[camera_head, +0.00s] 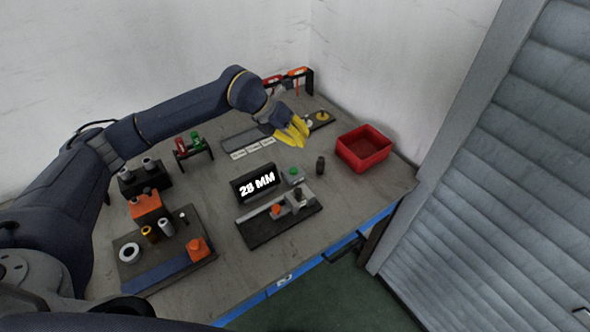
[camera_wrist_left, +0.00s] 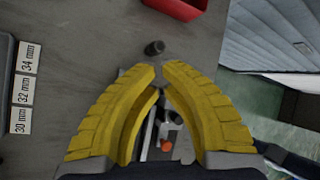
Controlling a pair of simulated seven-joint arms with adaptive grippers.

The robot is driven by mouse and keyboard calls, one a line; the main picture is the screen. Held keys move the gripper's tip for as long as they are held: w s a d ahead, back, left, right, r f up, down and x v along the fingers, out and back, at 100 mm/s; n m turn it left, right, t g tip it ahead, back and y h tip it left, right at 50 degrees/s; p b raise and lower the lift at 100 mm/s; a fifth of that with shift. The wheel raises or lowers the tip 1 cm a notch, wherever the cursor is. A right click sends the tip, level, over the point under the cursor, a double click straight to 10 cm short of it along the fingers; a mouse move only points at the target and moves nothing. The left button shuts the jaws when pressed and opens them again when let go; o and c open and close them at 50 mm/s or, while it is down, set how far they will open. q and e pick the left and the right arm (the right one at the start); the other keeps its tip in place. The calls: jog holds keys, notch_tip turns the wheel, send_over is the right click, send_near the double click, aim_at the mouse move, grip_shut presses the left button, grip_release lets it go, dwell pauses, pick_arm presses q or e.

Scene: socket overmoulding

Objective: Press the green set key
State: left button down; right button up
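The green set key (camera_head: 293,171) sits on a small grey box beside the black display (camera_head: 256,184), which reads "28 MM". My left gripper (camera_head: 304,137), with yellow fingers, is above the table beyond the key and apart from it. In the left wrist view its curved fingers (camera_wrist_left: 161,70) have their tips together with nothing seen held. The green key does not show in that view; the fingers cover part of the scene. My right gripper is not in view.
A dark upright cylinder (camera_head: 320,165) stands right of the key, near a red bin (camera_head: 363,149). A dark fixture (camera_head: 280,222) with an orange knob (camera_head: 276,210) lies in front. A strip with size labels (camera_head: 253,149) lies behind the display. Racks and sockets stand at left.

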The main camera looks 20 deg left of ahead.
pick_arm(q)
send_over(299, 171)
jog(key=shift+w+a+f, duration=0.1)
jog(key=shift+f, duration=4.25)
jog(key=shift+f, duration=0.9)
jog(key=shift+r, duration=0.9)
jog(key=shift+r, duration=0.15)
jog(key=shift+r, duration=2.35)
jog(key=shift+a, duration=0.1)
